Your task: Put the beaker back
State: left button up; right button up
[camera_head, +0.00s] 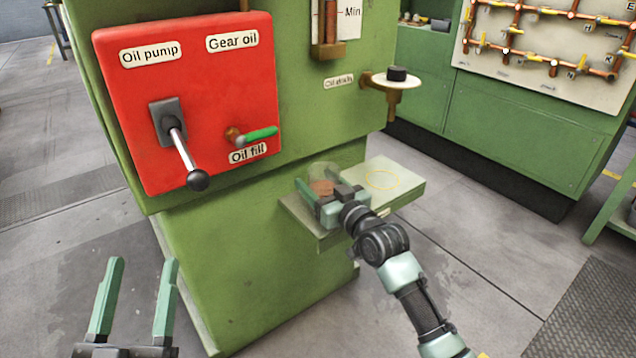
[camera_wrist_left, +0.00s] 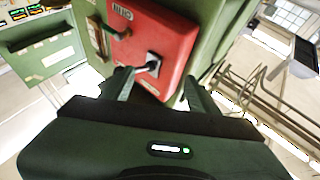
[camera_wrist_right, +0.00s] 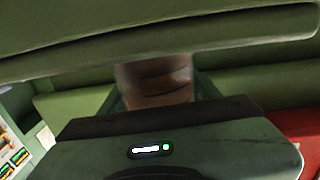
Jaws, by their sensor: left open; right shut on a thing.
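The beaker (camera_head: 322,183) is clear with brown liquid in it. In the head view it stands upright between the fingers of my right gripper (camera_head: 318,190), which is shut on it. It is over the left part of the small shelf (camera_head: 405,176), left of a yellow ring marked there; I cannot tell whether it touches the shelf. In the right wrist view the beaker (camera_wrist_right: 155,80) shows between the fingers, its top hidden by a green edge. My left gripper (camera_head: 140,265) is open and empty, low at the left front.
A red panel (camera_head: 255,90) carries an oil pump lever (camera_head: 185,155) and a green-handled oil fill valve (camera_head: 255,134). The yellow ring (camera_head: 381,180) on the shelf is bare.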

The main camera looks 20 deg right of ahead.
jog(key=o, duration=1.8)
jog(key=shift+s, duration=0.2)
jog(key=p+v, duration=0.1)
jog(key=v, duration=0.4)
jog(key=shift+p, duration=0.35)
pick_arm(q)
notch_tip(320, 180, down, 13)
jog(key=a+g+y+p, duration=0.1)
jog(key=g+y, duration=0.1)
jog(key=g, duration=0.5)
jog(key=shift+w+a+r+y, duration=0.15)
jog(key=shift+w+a+y, duration=0.2)
jog(key=shift+y, duration=0.05)
pick_arm(e)
jog(key=s+a+f+g, duration=0.1)
jog(key=s+a, duration=0.2)
jog(key=s, duration=0.7)
jog(key=s+a+f+g+h, duration=0.1)
jog(key=s+a+f, duration=0.1)
jog(key=s, duration=0.9)
jog(key=shift+a+f, duration=0.3)
jog(key=shift+a, duration=0.1)
